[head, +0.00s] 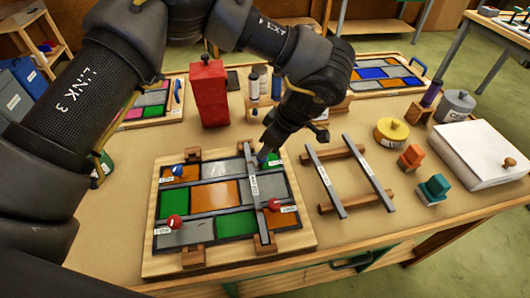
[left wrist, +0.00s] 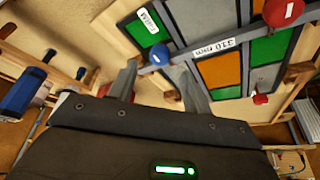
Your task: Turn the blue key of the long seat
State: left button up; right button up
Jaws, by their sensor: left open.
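The leaded panel (head: 215,195) lies on the table with green, orange and grey panes. A grey bar (head: 253,185) with a label crosses its right part; in the left wrist view the label reads 310 mm. A blue ball-shaped key (left wrist: 160,54) shows just beyond my left gripper's fingertips (left wrist: 163,84). In the head view my left gripper (head: 266,148) is low over the panel's far right edge, mostly hidden by its own wrist. It is open and empty. Another blue key (head: 178,170) sits at the panel's upper left. Red keys sit at the left (head: 174,221) and right (head: 274,204).
Two grey bars rest on a wooden rack (head: 348,202) right of the panel. A red block (head: 208,93) and bottles (head: 254,84) stand behind. A yellow tin (head: 391,132), small orange and teal blocks, and a white lidded box (head: 478,155) stand to the right.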

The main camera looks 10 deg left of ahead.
pick_arm(q)
jog(key=v, duration=0.5)
jog(key=shift+d+r, duration=0.1)
jog(key=shift+r, duration=0.1)
